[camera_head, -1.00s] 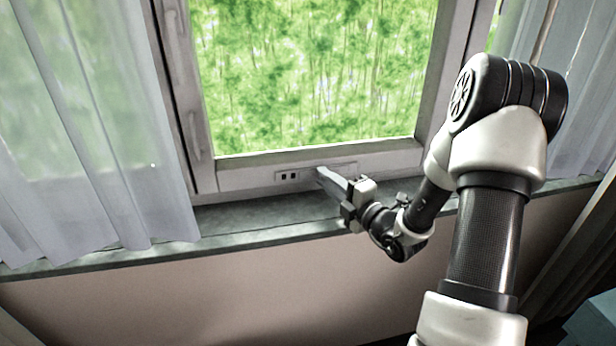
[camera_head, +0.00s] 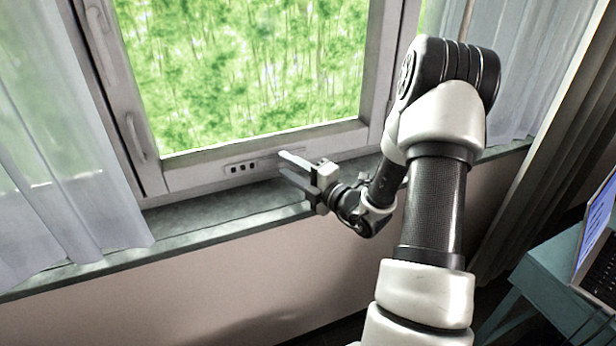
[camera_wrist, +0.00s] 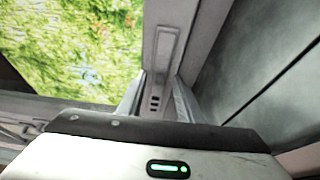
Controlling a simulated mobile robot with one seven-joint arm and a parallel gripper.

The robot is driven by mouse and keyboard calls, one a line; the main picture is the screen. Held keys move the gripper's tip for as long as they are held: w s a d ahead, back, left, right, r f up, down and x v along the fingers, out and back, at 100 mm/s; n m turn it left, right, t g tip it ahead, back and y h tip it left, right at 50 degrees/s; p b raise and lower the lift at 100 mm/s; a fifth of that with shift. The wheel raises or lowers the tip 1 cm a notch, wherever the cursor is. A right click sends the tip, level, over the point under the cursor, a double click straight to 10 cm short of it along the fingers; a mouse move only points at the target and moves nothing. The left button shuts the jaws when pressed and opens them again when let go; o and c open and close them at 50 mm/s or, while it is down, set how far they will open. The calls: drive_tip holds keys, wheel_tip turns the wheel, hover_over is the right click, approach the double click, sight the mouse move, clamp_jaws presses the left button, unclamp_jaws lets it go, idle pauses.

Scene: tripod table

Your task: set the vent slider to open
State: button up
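The vent (camera_head: 242,168) is a pale strip set in the bottom rail of the window frame, with three small dark slots near its left end. In the wrist view the slots (camera_wrist: 154,103) show between my fingers, and a long raised outline runs beyond them along the rail. I cannot make out a separate slider knob. My gripper (camera_head: 284,164) is at the right of the slots, in front of the rail and above the sill. Its two fingers are apart with nothing seen between them. The wrist view also shows the gripper (camera_wrist: 158,84) with fingers spread.
The stone sill (camera_head: 225,213) below the window is bare. Sheer curtains hang at the left (camera_head: 60,170) and right (camera_head: 505,75). A blue-green table (camera_head: 545,262) with a laptop (camera_head: 600,245) stands at the lower right.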

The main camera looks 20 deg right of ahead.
drive_tip(key=p+v, duration=0.2)
drive_tip(key=v, duration=1.5)
